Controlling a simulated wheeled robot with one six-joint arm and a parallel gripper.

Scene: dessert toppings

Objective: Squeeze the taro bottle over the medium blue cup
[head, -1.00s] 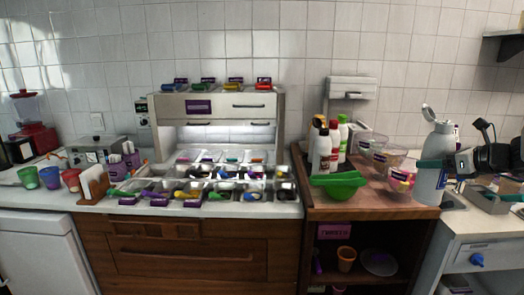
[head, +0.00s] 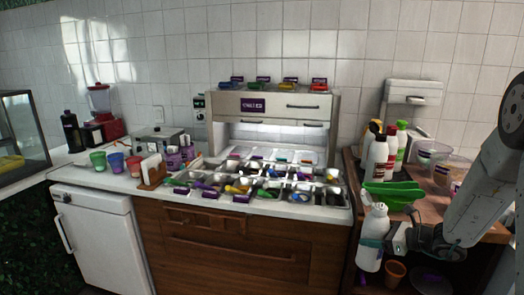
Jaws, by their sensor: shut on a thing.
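A white squeeze bottle (head: 376,222), apparently the taro bottle, stands upright in the grip of my gripper (head: 374,243). The gripper is shut around its lower middle; the label is not readable. The bottle is in front of the wooden counter's left end, at the right of the head view. The blue cup (head: 116,161) stands on the white counter at the far left, between a green cup (head: 98,160) and a red cup (head: 134,166). The gripper and bottle are far to the right of the cups.
A topping station with several metal trays (head: 300,196) fills the middle counter. A red blender (head: 101,118) stands behind the cups.

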